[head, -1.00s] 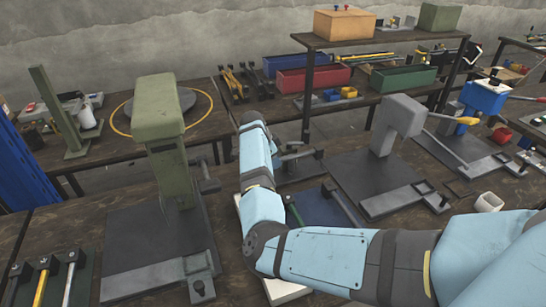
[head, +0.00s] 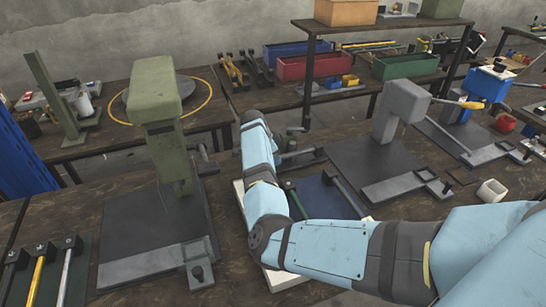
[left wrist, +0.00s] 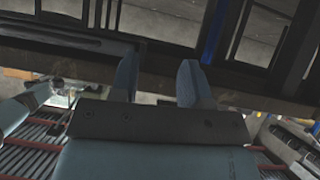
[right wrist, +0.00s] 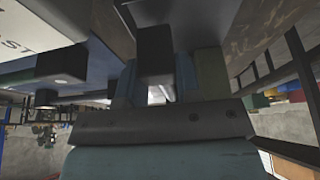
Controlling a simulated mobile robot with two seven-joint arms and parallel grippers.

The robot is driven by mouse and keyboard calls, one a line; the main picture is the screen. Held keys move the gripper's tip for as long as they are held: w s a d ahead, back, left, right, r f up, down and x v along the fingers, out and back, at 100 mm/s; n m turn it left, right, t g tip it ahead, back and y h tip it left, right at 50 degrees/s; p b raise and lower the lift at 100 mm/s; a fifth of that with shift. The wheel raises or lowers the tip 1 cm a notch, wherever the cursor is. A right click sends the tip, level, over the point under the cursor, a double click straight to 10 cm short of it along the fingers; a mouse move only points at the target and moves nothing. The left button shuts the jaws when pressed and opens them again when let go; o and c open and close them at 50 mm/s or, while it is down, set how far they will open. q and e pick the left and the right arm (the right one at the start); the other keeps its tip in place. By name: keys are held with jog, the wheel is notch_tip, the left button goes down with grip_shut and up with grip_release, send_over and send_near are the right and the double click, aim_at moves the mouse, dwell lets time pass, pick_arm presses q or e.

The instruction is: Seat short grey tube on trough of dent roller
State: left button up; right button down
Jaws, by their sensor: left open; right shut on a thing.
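My right arm reaches across the head view, and its forearm hides the right gripper there. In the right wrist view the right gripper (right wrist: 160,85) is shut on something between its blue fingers. A dark block (right wrist: 155,50) fills much of the gap, so I cannot tell whether the held thing is the short grey tube. A low grey fixture with a bar (head: 300,154) stands just right of the forearm in the head view; I cannot tell whether it is the dent roller. No trough can be made out. My left gripper (left wrist: 157,80) is open and empty, away from the bench tools.
A green press (head: 162,105) stands left of my right arm and a grey press (head: 400,108) right of it. A blue mat (head: 325,198) with bar tools lies between. Several bar tools (head: 40,275) lie at the front left.

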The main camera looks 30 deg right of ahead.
jog(key=shift+f, duration=0.65)
jog(key=c, duration=0.7)
grip_release()
jog(key=shift+c, duration=0.2)
jog(key=v, duration=1.4)
jog(key=shift+s+f, duration=0.1)
jog(key=shift+s, duration=0.05)
